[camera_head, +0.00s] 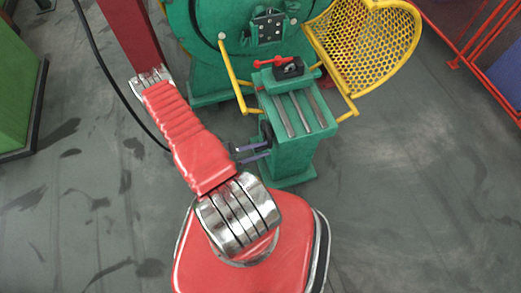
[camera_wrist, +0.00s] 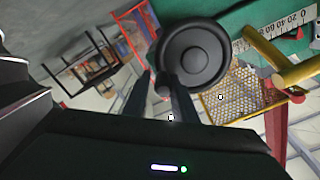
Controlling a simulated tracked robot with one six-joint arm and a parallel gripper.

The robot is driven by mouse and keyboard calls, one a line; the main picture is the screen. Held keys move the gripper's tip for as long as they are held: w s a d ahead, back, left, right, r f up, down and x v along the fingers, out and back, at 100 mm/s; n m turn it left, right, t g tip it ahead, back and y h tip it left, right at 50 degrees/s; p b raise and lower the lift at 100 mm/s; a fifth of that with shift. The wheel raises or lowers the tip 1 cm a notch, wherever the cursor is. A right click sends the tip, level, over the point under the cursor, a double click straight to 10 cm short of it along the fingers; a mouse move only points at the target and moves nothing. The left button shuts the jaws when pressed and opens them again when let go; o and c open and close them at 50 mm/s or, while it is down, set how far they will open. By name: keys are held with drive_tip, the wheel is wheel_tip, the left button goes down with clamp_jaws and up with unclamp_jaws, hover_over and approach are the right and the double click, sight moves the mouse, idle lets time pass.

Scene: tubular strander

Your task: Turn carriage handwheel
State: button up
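The carriage handwheel (camera_wrist: 195,52) is a round black disc in the wrist view, just beyond my fingers at the upper middle. My gripper (camera_wrist: 166,82) has its two dark fingers apart, with the tips at the wheel's lower left edge. I cannot tell whether they touch it or whether a handle lies between them. In the head view my gripper (camera_head: 268,150) is low beside the front left of the green stand (camera_head: 290,155). The wheel is mostly hidden there. The black carriage block (camera_head: 289,69) with a red lever (camera_head: 272,62) sits on top of the stand.
A yellow mesh guard (camera_head: 368,42) hangs open at the upper right of the stand. A yellow bar (camera_head: 235,75) stands left of the carriage. A ruled scale (camera_wrist: 285,22) shows in the wrist view. Red railing (camera_head: 470,45) is at far right. Floor in front is clear.

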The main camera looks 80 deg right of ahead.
drive_tip(key=shift+o, duration=0.3)
drive_tip(key=shift+w+d, duration=0.1)
drive_tip(key=shift+d, duration=0.05)
drive_tip(key=shift+w, duration=0.15)
drive_tip(key=shift+w+a, duration=0.25)
drive_tip(key=shift+w, duration=0.2)
drive_tip(key=v, duration=1.2)
drive_tip(key=shift+w+a, duration=0.2)
drive_tip(key=shift+a, duration=0.05)
